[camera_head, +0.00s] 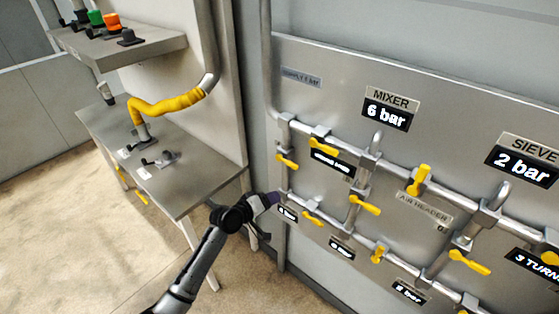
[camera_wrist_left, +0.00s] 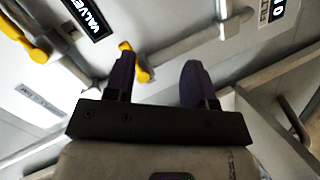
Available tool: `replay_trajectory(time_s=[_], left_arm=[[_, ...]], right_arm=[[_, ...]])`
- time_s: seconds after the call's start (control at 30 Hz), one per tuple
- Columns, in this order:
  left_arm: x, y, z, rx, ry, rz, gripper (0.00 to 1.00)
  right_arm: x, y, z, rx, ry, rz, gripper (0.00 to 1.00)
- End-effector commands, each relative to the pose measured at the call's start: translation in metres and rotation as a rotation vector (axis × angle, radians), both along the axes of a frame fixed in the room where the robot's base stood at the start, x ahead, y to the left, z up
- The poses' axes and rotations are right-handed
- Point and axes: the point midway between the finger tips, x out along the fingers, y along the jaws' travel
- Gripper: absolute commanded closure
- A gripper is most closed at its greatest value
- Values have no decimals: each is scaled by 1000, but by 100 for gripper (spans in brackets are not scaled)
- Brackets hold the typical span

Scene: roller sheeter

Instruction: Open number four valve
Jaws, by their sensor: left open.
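Several yellow valve handles sit on pipes across the grey panel, including an upper left handle (camera_head: 287,160), a lower left handle (camera_head: 312,218) and a middle handle (camera_head: 366,205). The small labels are too blurred for me to tell which valve is number four. My left gripper (camera_head: 268,200) is at the panel's lower left edge, left of the lower left handle. In the left wrist view my left gripper (camera_wrist_left: 160,78) is open, with two dark purple fingers apart. A yellow handle (camera_wrist_left: 141,68) shows beyond them, close to the left finger; contact cannot be told. My right gripper is not in view.
The panel (camera_head: 345,75) carries grey pipes and black labels, such as the mixer sign (camera_head: 388,113) and sieve sign (camera_head: 525,160). A grey table (camera_head: 190,185) with small fittings and a shelf (camera_head: 135,50) stand left. A yellow-sleeved pipe (camera_head: 165,104) rises over the table.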

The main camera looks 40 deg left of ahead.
Motion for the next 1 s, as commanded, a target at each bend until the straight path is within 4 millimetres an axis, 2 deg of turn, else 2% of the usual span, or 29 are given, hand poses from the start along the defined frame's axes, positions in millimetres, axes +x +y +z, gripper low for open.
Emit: replay_trajectory(time_s=[0.1,0.2,0.3,0.47,0.57,1.0], left_arm=[[8,10,14,-244,-134,107,50],[9,18,31,-395,-233,171,50],[9,23,38,-478,-279,207,50],[14,24,39,-535,-279,216,50],[25,24,39,-541,-278,216,50],[105,26,37,-537,-277,215,50]], right_arm=[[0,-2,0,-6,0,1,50],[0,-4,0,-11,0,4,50],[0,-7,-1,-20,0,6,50],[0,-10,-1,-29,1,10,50],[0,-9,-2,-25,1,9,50],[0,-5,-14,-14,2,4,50]])
